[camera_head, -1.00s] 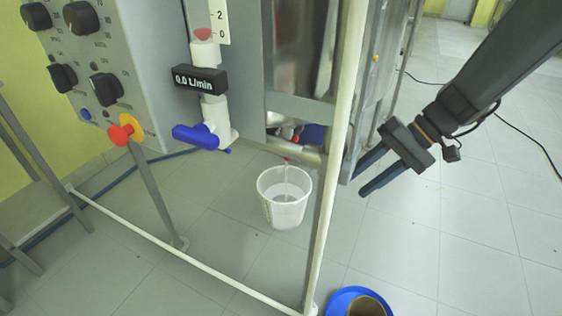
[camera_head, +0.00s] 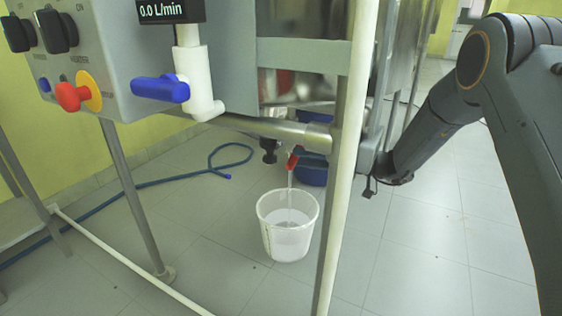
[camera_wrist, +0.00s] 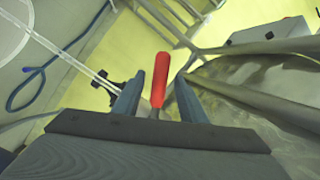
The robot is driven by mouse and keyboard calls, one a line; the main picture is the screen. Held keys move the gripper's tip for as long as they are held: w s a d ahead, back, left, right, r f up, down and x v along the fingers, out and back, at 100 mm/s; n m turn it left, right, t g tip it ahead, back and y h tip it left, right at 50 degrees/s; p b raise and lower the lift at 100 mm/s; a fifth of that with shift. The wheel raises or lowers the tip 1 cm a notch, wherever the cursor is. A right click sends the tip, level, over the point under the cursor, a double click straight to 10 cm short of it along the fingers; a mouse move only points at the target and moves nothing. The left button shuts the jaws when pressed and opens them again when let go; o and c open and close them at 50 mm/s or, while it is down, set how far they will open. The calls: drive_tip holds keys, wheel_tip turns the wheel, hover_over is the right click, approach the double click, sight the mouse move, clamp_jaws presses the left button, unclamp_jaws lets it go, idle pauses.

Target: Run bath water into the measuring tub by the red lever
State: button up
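The white measuring tub (camera_head: 288,228) stands upright on the floor below the reactor's outlet. A thin clear stream (camera_head: 290,190) falls into it, and liquid shows inside; I cannot read the level. The red lever (camera_head: 294,158) is at the outlet, just above the stream. In the wrist view the red lever (camera_wrist: 158,85) stands between the fingers of my gripper (camera_wrist: 160,76), with narrow gaps visible on both sides. The gripper is open around it. In the head view my gripper is mostly hidden behind the frame post. The tub's rim (camera_wrist: 20,18) shows at the wrist view's top left.
A pale frame post (camera_head: 347,160) stands right of the tub, close to my arm. A metal crossbar (camera_head: 270,128) runs above the outlet. A blue hose (camera_head: 160,182) lies on the floor. A flow display (camera_head: 165,10) reads 0.0 L/min above a blue-handled valve (camera_head: 160,89).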

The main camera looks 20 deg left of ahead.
drive_tip(key=b+x, duration=0.2)
drive_tip(key=x, duration=0.5)
clamp_jaws()
